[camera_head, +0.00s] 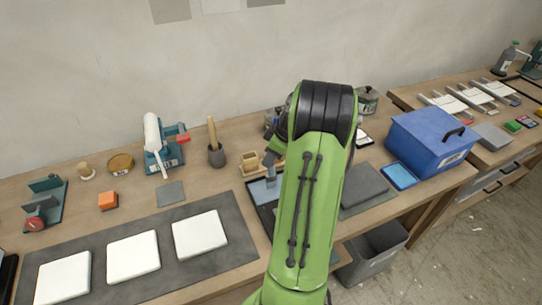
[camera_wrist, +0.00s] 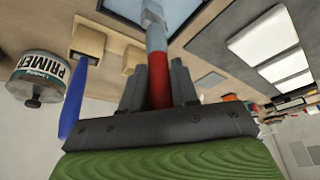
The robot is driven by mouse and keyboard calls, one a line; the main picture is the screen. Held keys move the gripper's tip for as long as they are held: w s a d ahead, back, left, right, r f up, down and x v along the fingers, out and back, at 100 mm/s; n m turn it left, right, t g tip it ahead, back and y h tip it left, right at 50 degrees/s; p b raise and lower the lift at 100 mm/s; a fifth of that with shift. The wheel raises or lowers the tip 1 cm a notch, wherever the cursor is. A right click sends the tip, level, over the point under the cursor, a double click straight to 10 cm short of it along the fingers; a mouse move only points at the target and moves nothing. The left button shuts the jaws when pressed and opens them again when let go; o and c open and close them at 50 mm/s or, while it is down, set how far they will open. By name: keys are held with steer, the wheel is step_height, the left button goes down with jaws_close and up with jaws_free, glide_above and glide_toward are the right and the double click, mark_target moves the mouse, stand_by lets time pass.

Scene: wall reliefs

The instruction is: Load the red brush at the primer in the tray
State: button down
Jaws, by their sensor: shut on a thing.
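My gripper (camera_wrist: 167,75) is shut on the red brush (camera_wrist: 159,95), whose red handle shows between the fingers. Its grey-blue upper part (camera_wrist: 154,38) points away from the gripper and reaches over the tray (camera_wrist: 103,7) in the wrist view. The tip is out of that frame, so I cannot tell whether the brush touches the tray. In the head view the dark-rimmed tray (camera_head: 258,208) lies on the bench, partly hidden by my green arm. A tin labelled as primer (camera_wrist: 38,80) shows at the left of the wrist view.
A blue-handled tool (camera_wrist: 72,100) and wooden blocks (camera_wrist: 87,40) are close to my gripper. White panels (camera_head: 200,234) lie on a dark mat left of my arm. A blue box (camera_head: 430,140) stands to the right, with a grey bin (camera_head: 375,250) below the bench.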

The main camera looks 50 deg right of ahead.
steer(key=shift+r+p, duration=2.15)
steer(key=shift+r, duration=1.05)
steer(key=shift+f, duration=0.1)
